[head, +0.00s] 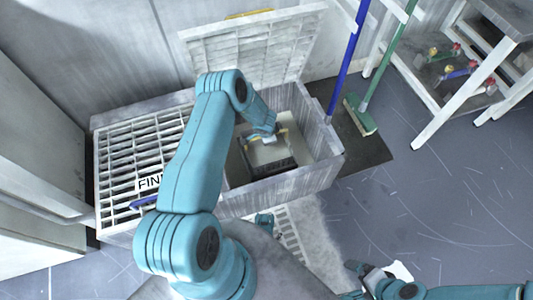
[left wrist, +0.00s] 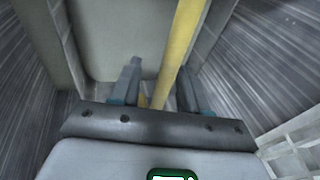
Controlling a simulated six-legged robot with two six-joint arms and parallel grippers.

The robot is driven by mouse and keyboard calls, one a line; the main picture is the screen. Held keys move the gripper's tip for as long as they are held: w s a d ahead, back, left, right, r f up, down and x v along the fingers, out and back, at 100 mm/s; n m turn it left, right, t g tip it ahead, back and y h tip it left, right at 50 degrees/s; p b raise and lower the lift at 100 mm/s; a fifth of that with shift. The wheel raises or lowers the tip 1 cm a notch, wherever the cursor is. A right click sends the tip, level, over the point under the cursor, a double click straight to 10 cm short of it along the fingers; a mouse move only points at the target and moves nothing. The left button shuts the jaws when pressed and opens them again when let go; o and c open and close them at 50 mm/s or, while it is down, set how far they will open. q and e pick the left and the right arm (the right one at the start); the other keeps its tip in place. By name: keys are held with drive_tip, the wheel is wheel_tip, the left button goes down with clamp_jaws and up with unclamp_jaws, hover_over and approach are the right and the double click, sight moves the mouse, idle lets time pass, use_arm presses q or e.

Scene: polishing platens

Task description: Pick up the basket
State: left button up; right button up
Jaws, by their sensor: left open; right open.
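The basket (head: 265,152) sits down inside the open grey bin, a pale box shape with a dark patch on its near side. In the left wrist view its yellow handle (left wrist: 183,55) runs up the picture, between the two fingers. My left gripper (head: 266,137) reaches down into the bin over the basket, and the left wrist view shows its fingers (left wrist: 160,88) apart on either side of the handle. I cannot tell whether either finger touches it. My right gripper (head: 352,280) is open and empty, low over the floor at the bottom right.
The bin's walls (head: 325,140) stand close around my left gripper, with its raised slatted lid (head: 262,48) behind. A slatted grate (head: 135,150) lies to the left. A blue pole (head: 347,65) and a green broom (head: 361,115) lean at the right, near a shelf (head: 430,122).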

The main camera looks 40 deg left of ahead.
use_arm(q)
drive_tip(key=shift+w+a+f, duration=0.1)
drive_tip(key=shift+f, duration=0.3)
drive_tip(key=shift+r, duration=0.1)
clamp_jaws()
idle(1.0)
